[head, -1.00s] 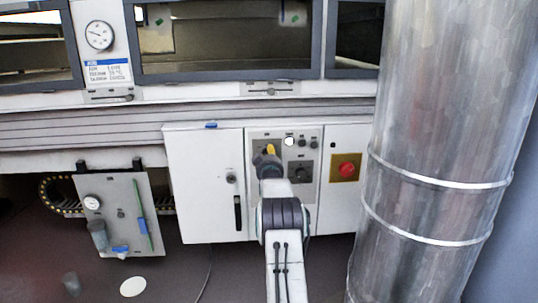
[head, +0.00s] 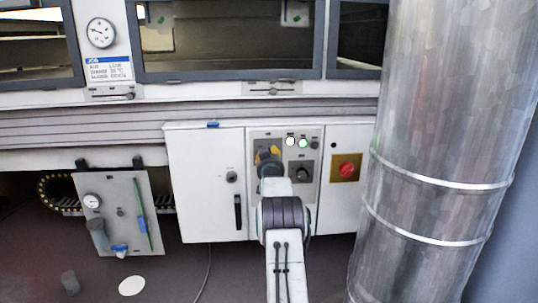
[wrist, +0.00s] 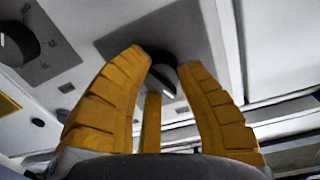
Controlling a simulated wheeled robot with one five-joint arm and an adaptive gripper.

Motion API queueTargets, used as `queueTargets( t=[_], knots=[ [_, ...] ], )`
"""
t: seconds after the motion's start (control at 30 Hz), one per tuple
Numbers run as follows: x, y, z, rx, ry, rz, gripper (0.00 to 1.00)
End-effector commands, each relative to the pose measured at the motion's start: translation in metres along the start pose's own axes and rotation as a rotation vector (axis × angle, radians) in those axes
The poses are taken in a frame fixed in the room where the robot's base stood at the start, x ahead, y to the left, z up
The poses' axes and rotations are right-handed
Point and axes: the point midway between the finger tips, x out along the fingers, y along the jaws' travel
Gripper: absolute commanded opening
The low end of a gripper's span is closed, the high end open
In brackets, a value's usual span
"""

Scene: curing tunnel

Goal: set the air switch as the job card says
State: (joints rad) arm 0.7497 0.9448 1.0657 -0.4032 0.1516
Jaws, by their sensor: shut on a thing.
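The job card (head: 108,70) is a white card with a blue "JOB" header on the tunnel front. Its first line reads AIR and seems to read LOW; the small text is blurred. My gripper (head: 268,152) is at the upper left of the grey switch panel (head: 312,190). In the wrist view its yellow fingers (wrist: 165,62) are closed around a dark rotary knob (wrist: 165,85), which the gripper hides in the head view. I cannot read this knob's label or setting. A second dark knob (head: 301,174) sits lower right on the panel.
A white lamp (head: 290,141) and a green lamp (head: 303,142) are lit above the knobs. A red knob on a yellow plate (head: 347,168) is to the right. A large metal duct (head: 435,150) stands at the right. A gauge board (head: 118,212) hangs at the left.

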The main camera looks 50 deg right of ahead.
Motion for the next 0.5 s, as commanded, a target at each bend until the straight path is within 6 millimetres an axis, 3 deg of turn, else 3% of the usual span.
queueTargets(
  t=[0.5],
  knots=[
    [-0.0001, -0.0015, -0.0034, 0.350, -0.011, 0.002, 0.00]
  ],
)
